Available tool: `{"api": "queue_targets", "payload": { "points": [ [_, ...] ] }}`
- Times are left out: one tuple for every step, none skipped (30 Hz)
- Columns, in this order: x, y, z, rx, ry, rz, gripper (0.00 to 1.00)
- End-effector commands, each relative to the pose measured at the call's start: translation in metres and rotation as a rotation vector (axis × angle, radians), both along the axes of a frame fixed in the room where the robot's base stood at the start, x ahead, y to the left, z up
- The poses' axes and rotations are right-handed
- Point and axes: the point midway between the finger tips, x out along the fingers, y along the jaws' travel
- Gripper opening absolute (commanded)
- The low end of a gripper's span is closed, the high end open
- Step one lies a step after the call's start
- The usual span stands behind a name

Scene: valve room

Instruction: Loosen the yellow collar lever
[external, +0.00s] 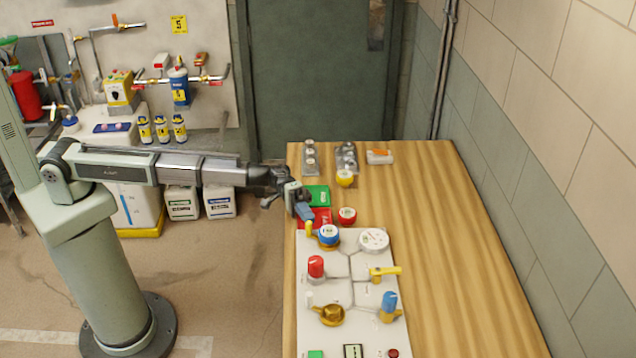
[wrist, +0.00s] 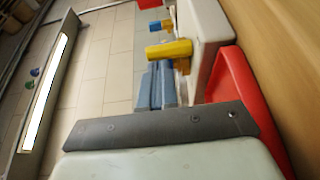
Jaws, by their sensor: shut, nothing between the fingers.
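A yellow lever (external: 309,229) sticks out at the left of a blue-topped round fitting (external: 328,234) at the far left corner of the white valve panel (external: 340,265). In the wrist view a yellow lever (wrist: 168,50) lies just beyond the fingertips, beside the panel's pale edge. My gripper (external: 305,212) is shut and empty, its blue fingers just above and behind that lever. The fingers also show in the wrist view (wrist: 157,80). I cannot tell whether they touch the lever. Another yellow lever (external: 386,271) is on the panel's right side.
The panel also carries a red knob (external: 316,266), a gauge (external: 373,239), a blue handle (external: 389,303) and a brass fitting (external: 331,315). Red (external: 318,217) and green (external: 317,195) trays lie behind it, close to my gripper. The wooden table (external: 450,250) is clear at right.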

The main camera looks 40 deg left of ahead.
Motion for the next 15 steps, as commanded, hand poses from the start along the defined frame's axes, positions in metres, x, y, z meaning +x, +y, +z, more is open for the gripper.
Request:
{"api": "queue_targets", "payload": {
  "points": [
    [-0.0014, 0.0006, 0.0, 0.0, 0.0, 0.005, 0.0],
    [-0.002, 0.0009, 0.0, 0.0, 0.0, 0.01, 0.0],
    [-0.0031, 0.0013, 0.0, 0.0, 0.0, 0.019, 0.0],
    [-0.0043, 0.0016, 0.0001, 0.0, 0.0, 0.026, 0.0],
    [-0.005, 0.0017, 0.0001, 0.0, 0.0, 0.033, 0.0],
    [-0.0054, 0.0014, 0.0, 0.0, 0.0, 0.042, 0.0],
    [-0.0054, 0.0012, 0.0, 0.0, 0.0, 0.045, 0.0],
    [-0.0057, 0.0011, 0.0, 0.0, 0.0, 0.048, 0.0],
    [-0.0061, 0.001, 0.0, 0.0, 0.0, 0.053, 0.0],
    [-0.0065, 0.0011, 0.0, 0.0, 0.0, 0.057, 0.0],
    [-0.007, 0.0011, 0.0, 0.0, 0.0, 0.061, 0.0],
    [-0.0075, 0.001, 0.0, 0.0, 0.0, 0.067, 0.0],
    [-0.0081, 0.0012, 0.0, 0.0, 0.0, 0.071, 0.0],
    [-0.0087, 0.0012, 0.0, 0.0, 0.0, 0.075, 0.0],
    [-0.0093, 0.0012, 0.0, 0.0, 0.0, 0.081, 0.0]
  ]
}}
